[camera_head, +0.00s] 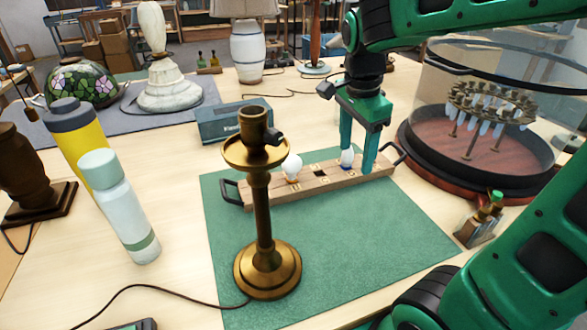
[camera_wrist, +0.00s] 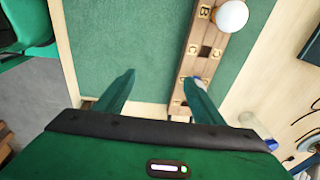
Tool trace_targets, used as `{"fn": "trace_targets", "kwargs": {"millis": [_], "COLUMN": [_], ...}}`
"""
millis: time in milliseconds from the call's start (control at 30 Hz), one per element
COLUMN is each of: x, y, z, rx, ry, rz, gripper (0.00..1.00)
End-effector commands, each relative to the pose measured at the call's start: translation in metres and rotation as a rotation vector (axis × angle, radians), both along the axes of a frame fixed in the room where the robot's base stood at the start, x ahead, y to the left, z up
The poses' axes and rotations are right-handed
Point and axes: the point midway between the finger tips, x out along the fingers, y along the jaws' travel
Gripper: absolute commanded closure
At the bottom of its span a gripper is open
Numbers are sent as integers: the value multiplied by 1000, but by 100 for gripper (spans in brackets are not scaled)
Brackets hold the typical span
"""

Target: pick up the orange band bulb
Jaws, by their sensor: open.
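A wooden bulb rack (camera_head: 318,181) with lettered sockets lies at the back of the green mat. A round white bulb (camera_head: 292,166) stands near its left part; it also shows in the wrist view (camera_wrist: 230,16). A second, smaller white bulb with a blue band (camera_head: 346,158) stands near the rack's right part. My gripper (camera_head: 356,160) is open, pointing down over that right part. One finger partly covers the blue-banded bulb in the wrist view, where my gripper (camera_wrist: 158,84) holds nothing.
A brass lamp stand (camera_head: 267,225) stands on the green mat (camera_head: 350,255), in front of the rack. A large glass-walled drum (camera_head: 470,150) is at the right, with small bottles (camera_head: 484,218) in front. A blue-grey box (camera_head: 232,121) lies behind the rack. The mat's right part is clear.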

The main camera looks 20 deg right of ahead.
Motion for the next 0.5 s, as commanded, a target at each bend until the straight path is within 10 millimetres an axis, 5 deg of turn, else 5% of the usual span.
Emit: {"fn": "trace_targets", "kwargs": {"millis": [200, 500], "x": [53, 91], "y": [55, 114], "z": [13, 24], "rx": [16, 59], "ry": [-83, -164], "rz": [-294, -586], "gripper": [38, 38]}}
